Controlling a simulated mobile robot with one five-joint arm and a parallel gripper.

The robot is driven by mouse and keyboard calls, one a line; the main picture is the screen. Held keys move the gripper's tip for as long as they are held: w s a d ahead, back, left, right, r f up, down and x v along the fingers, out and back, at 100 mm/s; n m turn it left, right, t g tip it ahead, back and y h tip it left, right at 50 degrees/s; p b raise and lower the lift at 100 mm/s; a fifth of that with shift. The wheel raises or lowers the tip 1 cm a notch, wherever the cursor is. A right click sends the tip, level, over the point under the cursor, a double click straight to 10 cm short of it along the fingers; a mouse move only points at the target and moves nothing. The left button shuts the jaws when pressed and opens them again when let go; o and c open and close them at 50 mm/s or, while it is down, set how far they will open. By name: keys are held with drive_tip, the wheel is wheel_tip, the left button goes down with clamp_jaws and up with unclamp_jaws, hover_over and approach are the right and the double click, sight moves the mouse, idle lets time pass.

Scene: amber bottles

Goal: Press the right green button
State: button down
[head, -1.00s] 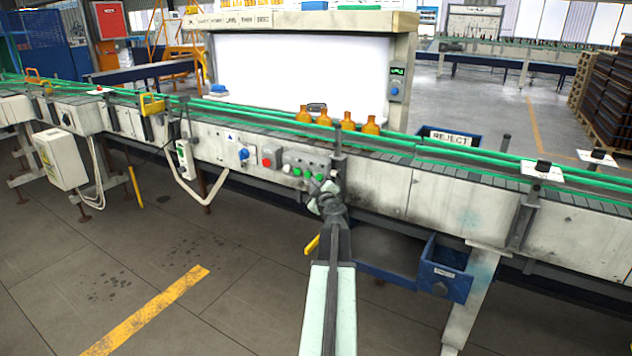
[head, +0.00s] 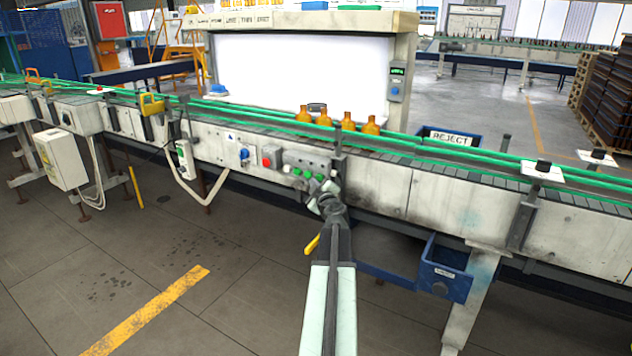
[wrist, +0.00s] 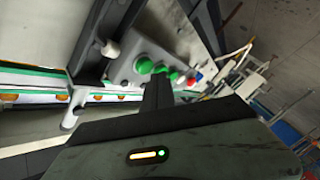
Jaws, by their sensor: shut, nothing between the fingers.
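A grey control box (head: 306,157) on the conveyor's side carries a row of green buttons. The right green button (head: 319,178) is just beyond my gripper (head: 324,190) in the head view, partly hidden by it. Another green button (head: 297,172) is to its left. In the wrist view the row runs the other way. My gripper is shut and empty, close to the panel. I cannot tell whether it touches a button.
A red button (head: 267,157) and a blue switch (head: 244,154) are left of the green ones. Several amber bottles (head: 348,122) stand on the conveyor above. A dark post (head: 338,160) rises beside the box. A blue bin (head: 444,268) hangs at lower right.

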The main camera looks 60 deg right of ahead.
drive_tip(key=shift+d, duration=0.35)
drive_tip(key=shift+d, duration=0.5)
idle(0.5)
drive_tip(key=shift+a, duration=0.9)
drive_tip(key=a, duration=0.5)
idle(0.3)
idle(0.6)
